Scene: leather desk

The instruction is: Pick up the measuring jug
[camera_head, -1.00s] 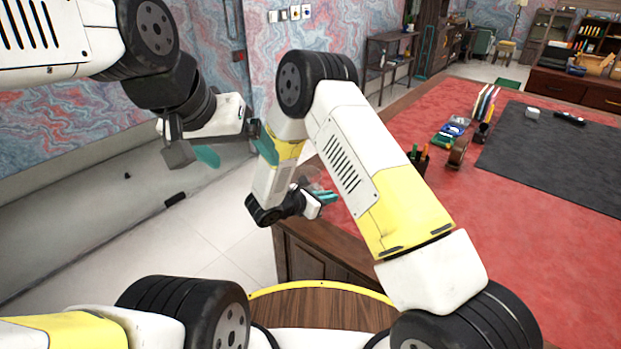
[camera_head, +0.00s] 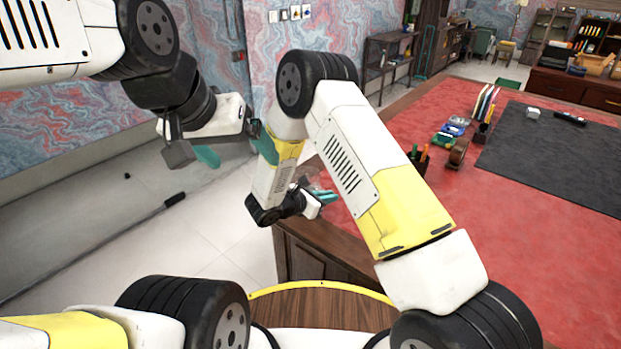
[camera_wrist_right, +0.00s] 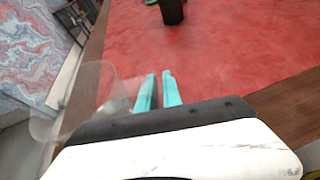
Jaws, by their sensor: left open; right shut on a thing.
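The measuring jug (camera_wrist_right: 88,95) is clear and see-through. In the right wrist view it is at the left, beside the teal fingers of my right gripper (camera_wrist_right: 158,92), which are shut on a part of it. The exact grip point is hard to see. In the head view the jug (camera_head: 313,184) shows faintly beside my right gripper (camera_head: 326,197), near the desk's left edge. My right arm partly hides it. My left gripper (camera_head: 236,149) is open and empty at the upper left, over the floor side, away from the desk.
The red leather desk (camera_head: 520,235) carries a dark mat (camera_head: 560,160), a pen cup (camera_head: 417,160), a brown tape dispenser (camera_head: 458,152) and a file holder (camera_head: 484,130). The desk's near right is clear. A patterned wall (camera_head: 330,25) stands behind.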

